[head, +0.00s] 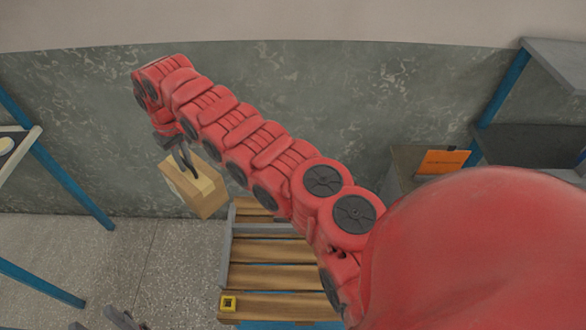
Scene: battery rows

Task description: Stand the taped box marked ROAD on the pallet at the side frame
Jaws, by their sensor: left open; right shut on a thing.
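A brown cardboard box (209,199) with a paler patch or strip of tape hangs tilted in my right gripper (184,158), left of the pallet's far end. No lettering on the box is readable from here. The wooden pallet (268,278) lies on the floor at the lower middle, with a grey side frame (226,246) along its left edge. My red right arm covers the pallet's right part. My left gripper (105,320) shows only partly at the bottom edge, open and empty.
Blue-legged racks stand at the left (70,187) and right (503,88). An orange sign (443,162) is on a grey-brown cabinet at the right. Speckled floor (150,255) left of the pallet is clear.

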